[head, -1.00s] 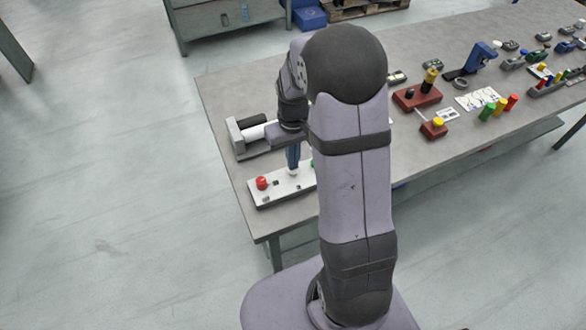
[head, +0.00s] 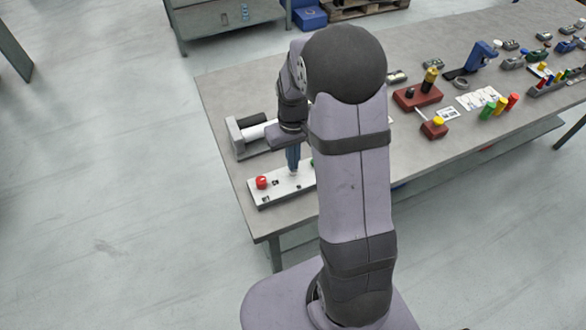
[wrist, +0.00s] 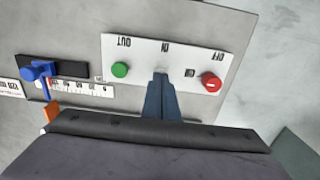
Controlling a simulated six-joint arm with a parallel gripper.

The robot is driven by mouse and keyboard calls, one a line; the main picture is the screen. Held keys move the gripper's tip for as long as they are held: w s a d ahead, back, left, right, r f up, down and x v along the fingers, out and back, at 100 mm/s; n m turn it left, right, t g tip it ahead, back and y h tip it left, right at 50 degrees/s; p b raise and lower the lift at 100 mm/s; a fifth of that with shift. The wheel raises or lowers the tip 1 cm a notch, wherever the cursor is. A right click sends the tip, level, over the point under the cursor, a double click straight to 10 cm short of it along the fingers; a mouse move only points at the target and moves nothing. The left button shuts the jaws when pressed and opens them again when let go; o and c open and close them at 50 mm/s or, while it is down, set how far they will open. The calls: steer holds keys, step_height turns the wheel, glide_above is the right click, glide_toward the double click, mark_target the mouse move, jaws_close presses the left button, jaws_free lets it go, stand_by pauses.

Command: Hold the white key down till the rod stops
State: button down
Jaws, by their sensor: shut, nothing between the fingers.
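The white control panel (head: 272,190) lies on the near left corner of the bench and also shows in the wrist view (wrist: 140,50). It carries a red knob (wrist: 211,82) by the ON and OFF marks and a green button (wrist: 120,69) by OUT. My gripper (wrist: 161,77) is shut and empty, its blue fingertips down at the panel's middle below the IN mark. They hide most or all of the white key there; I cannot tell how far it is pressed. In the head view my gripper (head: 293,171) points straight down. A white rod (head: 253,133) shows in a grey frame behind the panel.
In the wrist view a blue slider (wrist: 38,71) sits by a white scale (wrist: 85,89) left of the panel. A dark red block (head: 418,96) and several coloured pieces stand farther right on the bench. My arm hides the bench's middle.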

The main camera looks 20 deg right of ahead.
steer(key=shift+f+b, duration=0.35)
steer(key=shift+f, duration=0.4)
steer(key=shift+s+f, duration=0.2)
steer(key=shift+s, duration=0.05)
stand_by(3.5)
steer(key=shift+r, duration=0.1)
steer(key=shift+w+r+p, duration=0.2)
steer(key=shift+r+p, duration=1.85)
steer(key=shift+r, duration=0.1)
